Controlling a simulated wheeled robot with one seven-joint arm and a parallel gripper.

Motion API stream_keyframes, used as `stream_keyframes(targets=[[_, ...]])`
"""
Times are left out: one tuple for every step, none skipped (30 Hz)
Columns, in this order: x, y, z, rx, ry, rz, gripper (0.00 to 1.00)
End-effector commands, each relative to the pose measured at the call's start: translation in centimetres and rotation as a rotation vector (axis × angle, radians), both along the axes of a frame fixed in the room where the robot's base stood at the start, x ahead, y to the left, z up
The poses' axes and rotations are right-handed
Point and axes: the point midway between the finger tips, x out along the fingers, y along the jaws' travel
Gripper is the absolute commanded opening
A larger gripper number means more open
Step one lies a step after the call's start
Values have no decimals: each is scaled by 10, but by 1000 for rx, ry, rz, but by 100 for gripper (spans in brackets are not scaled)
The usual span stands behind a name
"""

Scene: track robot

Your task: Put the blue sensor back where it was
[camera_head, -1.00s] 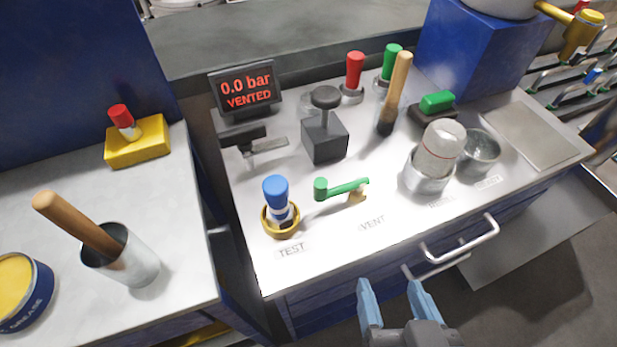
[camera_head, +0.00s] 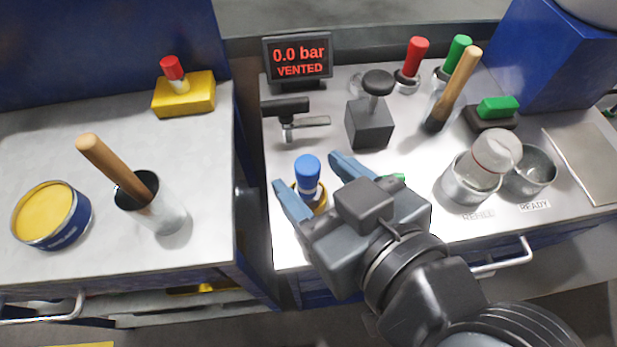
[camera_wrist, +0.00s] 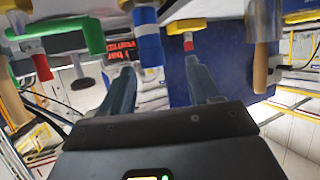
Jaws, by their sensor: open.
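The blue sensor (camera_head: 307,172) has a blue cap and a white band. It stands upright in the brass ring of the TEST port (camera_head: 320,203) at the front left of the bench. My gripper (camera_head: 306,169) is open, with one finger on each side of the sensor; I cannot tell whether either touches it. In the wrist view the blue sensor (camera_wrist: 149,46) shows near the tips of my open gripper (camera_wrist: 158,64), closer to the left finger. The green vent handle (camera_head: 393,178) is mostly hidden behind my gripper; it also shows in the wrist view (camera_wrist: 60,36).
A display (camera_head: 298,59) reads 0.0 bar, VENTED. Red (camera_head: 415,58) and green (camera_head: 456,55) capped pieces stand at the back. A domed jar (camera_head: 491,158) and a cup (camera_head: 530,172) stand right. The left bench holds a yellow block (camera_head: 184,96), a tool cup (camera_head: 160,217) and a grease tin (camera_head: 48,215).

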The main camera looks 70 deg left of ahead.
Motion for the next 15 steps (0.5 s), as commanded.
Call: stream_keyframes(targets=[[0, 5, -1, 0, 0, 1, 62], [0, 7, -3, 0, 0, 1, 62], [0, 11, -4, -1, 1, 1, 62], [1, 14, -5, -1, 0, 1, 62], [1, 18, -7, -1, 1, 0, 62], [2, 23, -9, -2, 1, 1, 62], [2, 28, -11, -1, 2, 1, 62], [3, 32, -12, -1, 1, 1, 62], [3, 37, -15, -1, 0, 1, 62], [3, 41, -17, -1, 0, 0, 62], [3, 44, -18, -1, 0, 0, 62], [2, 47, -20, -1, 0, -1, 62], [2, 49, -21, 0, 1, -1, 62], [2, 51, -21, 0, 1, -1, 62], [2, 52, -22, 0, 0, -2, 62]])
